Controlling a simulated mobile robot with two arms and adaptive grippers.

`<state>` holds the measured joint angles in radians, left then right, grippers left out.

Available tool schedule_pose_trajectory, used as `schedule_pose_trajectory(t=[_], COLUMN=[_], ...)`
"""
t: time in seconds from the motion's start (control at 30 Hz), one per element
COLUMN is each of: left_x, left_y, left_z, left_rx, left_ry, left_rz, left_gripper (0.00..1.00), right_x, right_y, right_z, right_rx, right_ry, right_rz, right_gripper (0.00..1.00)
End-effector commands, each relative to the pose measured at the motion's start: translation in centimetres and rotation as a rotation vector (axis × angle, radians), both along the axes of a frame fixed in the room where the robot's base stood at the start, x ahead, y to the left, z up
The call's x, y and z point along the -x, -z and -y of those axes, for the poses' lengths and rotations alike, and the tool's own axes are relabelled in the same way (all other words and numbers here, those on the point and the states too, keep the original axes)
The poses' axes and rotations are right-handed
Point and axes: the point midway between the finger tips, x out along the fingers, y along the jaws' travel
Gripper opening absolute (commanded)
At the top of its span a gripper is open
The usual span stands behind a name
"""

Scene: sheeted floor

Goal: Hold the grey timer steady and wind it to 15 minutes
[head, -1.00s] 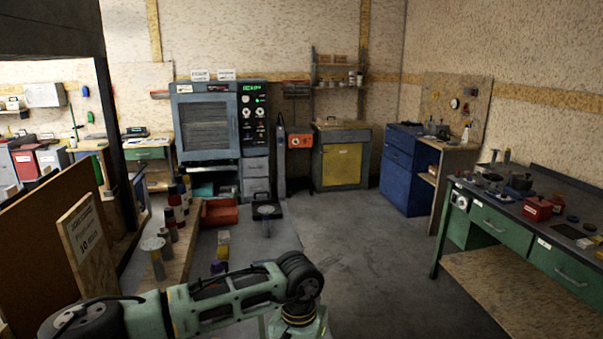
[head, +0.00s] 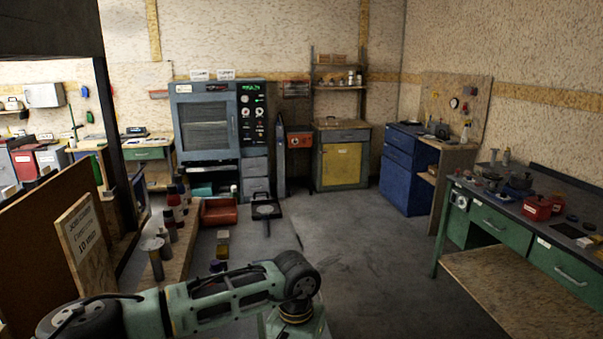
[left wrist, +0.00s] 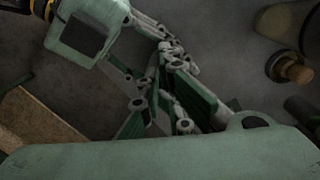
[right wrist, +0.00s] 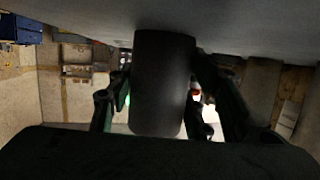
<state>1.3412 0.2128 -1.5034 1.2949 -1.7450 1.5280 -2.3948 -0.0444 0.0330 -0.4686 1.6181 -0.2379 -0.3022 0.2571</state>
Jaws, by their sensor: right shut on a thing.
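In the right wrist view, my right gripper (right wrist: 160,108) is shut on a dark grey cylinder (right wrist: 163,85), with one finger on either side. I take it for the timer, but no dial or markings show, so its setting cannot be read. In the left wrist view, the green and grey finger links of my left gripper (left wrist: 165,95) lie close to more green gripper parts. The links overlap, so I cannot tell whether it is open or what it touches. The head view shows my left arm low in the picture, but neither gripper's fingertips.
Bottles and grey cylinders (head: 152,247) stand on a wooden plank at the left, beside an upright labelled board (head: 82,240). A red tray (head: 219,212) and a black item with a round disc (head: 265,208) lie beyond. A green workbench (head: 500,227) is right; mid-floor is clear.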

Motion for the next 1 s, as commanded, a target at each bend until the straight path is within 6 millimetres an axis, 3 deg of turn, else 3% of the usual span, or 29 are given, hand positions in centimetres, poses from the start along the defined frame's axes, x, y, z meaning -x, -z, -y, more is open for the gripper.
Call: schedule_pose_trajectory(t=[0.47,1.0], left_x=[-1.0,-0.1], left_y=[0.1,-1.0], left_z=[-1.7,-2.0], left_rx=[-0.005,-0.002], left_ry=[-0.009,-0.004], left_rz=[0.011,0.006], left_gripper=[0.0,0.0], right_x=[0.2,0.2], right_y=[0.3,0.4], right_z=[-0.2,0.0], right_rx=[0.0,0.002], right_ry=[-0.004,0.0], right_rz=[-0.005,-0.01], right_gripper=[0.16,0.16])
